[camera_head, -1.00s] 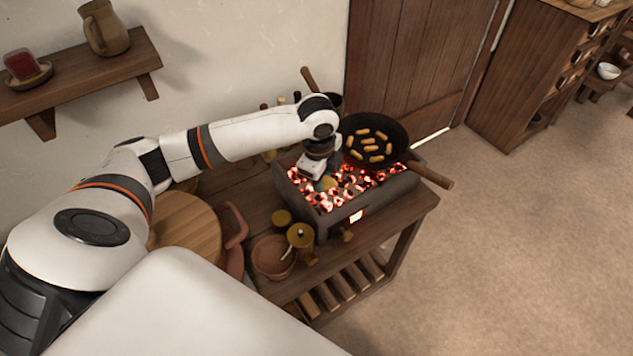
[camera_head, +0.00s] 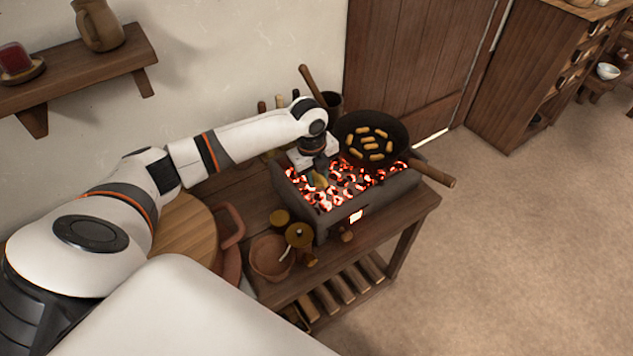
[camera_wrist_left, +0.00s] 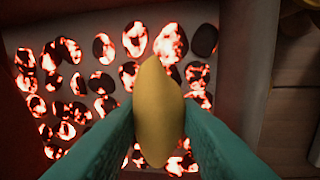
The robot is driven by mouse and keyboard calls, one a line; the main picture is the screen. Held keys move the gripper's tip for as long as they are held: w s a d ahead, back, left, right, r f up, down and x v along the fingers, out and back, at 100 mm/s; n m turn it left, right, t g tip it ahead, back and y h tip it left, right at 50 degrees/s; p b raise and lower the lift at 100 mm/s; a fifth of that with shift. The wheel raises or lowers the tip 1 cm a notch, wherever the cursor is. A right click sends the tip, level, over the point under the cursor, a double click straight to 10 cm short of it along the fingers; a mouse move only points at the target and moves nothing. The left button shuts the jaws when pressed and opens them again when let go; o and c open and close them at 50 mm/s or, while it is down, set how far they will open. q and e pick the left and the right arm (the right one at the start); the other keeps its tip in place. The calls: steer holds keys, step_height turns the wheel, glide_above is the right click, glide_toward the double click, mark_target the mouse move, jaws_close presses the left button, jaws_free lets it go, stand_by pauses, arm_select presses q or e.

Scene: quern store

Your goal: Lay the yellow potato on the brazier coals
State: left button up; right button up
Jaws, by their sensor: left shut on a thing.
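The yellow potato (camera_wrist_left: 158,110) is between the teal fingers of my left gripper (camera_wrist_left: 158,135), which is shut on it. In the head view the potato (camera_head: 319,180) shows just below my left gripper (camera_head: 317,174), over the left part of the brazier. The brazier (camera_head: 325,222) is a dark rectangular trough on the wooden table, full of glowing coals (camera_head: 343,188). The coals (camera_wrist_left: 100,78) also show behind the potato in the left wrist view. I cannot tell whether the potato touches them. My right gripper is not in view.
A black pan (camera_head: 394,157) with several yellow pieces sits over the brazier's right end, its handle (camera_head: 432,173) sticking out right. A clay bowl (camera_head: 270,260), small pots (camera_head: 299,235) and a round wooden board (camera_head: 187,228) stand left and in front. A shelf (camera_head: 75,80) hangs upper left.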

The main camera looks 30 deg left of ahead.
mark_target(315, 176)
arm_select(q)
steer(key=shift+f, duration=1.4)
steer(key=shift+f, duration=0.1)
steer(key=shift+f, duration=0.1)
steer(key=o, duration=1.1)
steer(key=r, duration=0.8)
steer(key=s+r, duration=0.1)
steer(key=r, duration=0.3)
steer(key=shift+s+a+r+p, duration=0.1)
steer(key=shift+a+r+p, duration=0.1)
steer(key=shift+a+p, duration=0.15)
